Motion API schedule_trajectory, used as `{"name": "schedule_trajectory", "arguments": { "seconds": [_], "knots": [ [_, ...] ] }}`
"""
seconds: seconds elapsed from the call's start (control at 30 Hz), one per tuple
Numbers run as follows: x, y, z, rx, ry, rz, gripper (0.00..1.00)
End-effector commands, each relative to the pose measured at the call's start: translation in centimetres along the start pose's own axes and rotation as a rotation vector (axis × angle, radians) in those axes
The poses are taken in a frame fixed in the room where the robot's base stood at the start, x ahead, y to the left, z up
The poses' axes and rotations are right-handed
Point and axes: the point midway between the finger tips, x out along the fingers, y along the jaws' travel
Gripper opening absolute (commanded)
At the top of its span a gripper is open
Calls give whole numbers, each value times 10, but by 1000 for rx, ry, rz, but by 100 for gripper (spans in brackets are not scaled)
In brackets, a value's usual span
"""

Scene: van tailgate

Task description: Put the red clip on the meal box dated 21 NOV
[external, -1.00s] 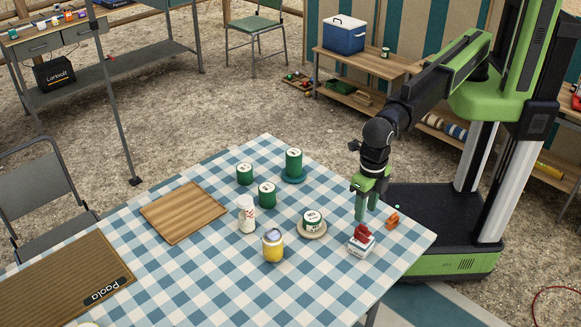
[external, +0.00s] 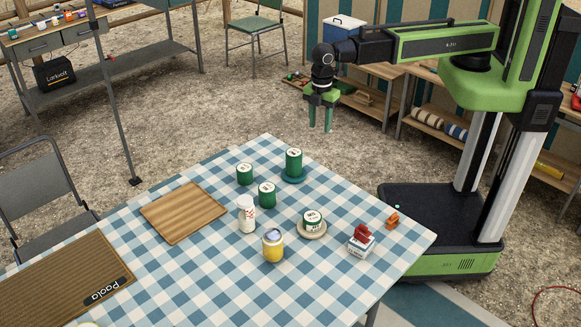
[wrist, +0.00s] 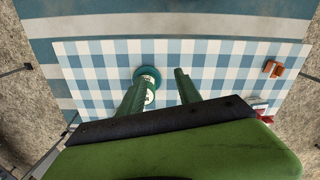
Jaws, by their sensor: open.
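The red clip (external: 361,233) sits on top of a small white box (external: 360,246) near the table's right corner. The box has printing on its side, but the date is too small to read. In the wrist view, the red clip (wrist: 264,116) shows partly at the lower right, behind my gripper body. My gripper (external: 320,128) is open and empty, pointing down, high up and beyond the far edge of the table in the external view. It also shows in the wrist view (wrist: 164,75), its fingers apart, with a green tin (wrist: 149,98) seen between them.
An orange clip (external: 392,221) lies beside the white box. Several green tins, one on a teal coaster (external: 293,178) and one on a beige coaster (external: 312,232), a white bottle (external: 247,214), a yellow jar (external: 273,247) and a wooden board (external: 184,212) stand on the checked table.

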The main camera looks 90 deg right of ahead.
Motion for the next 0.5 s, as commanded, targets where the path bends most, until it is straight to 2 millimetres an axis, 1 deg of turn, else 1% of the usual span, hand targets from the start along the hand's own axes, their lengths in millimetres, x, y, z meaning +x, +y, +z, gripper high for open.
{"name": "schedule_trajectory", "arguments": {
  "seconds": [0.03, 0.07, 0.1, 0.2, 0.3, 0.33, 0.4, 0.5],
  "knots": [
    [0, 22, 59, 204, 0, -1, 41],
    [0, 34, 86, 328, 0, -1, 41],
    [0, 47, 120, 481, 0, -1, 41],
    [0, 66, 184, 780, -1, -1, 41],
    [0, 74, 219, 953, -1, -1, 41],
    [0, 75, 224, 981, -1, -1, 41],
    [0, 77, 229, 1014, -1, -1, 41],
    [0, 78, 229, 1018, -1, -1, 41]
  ]
}}
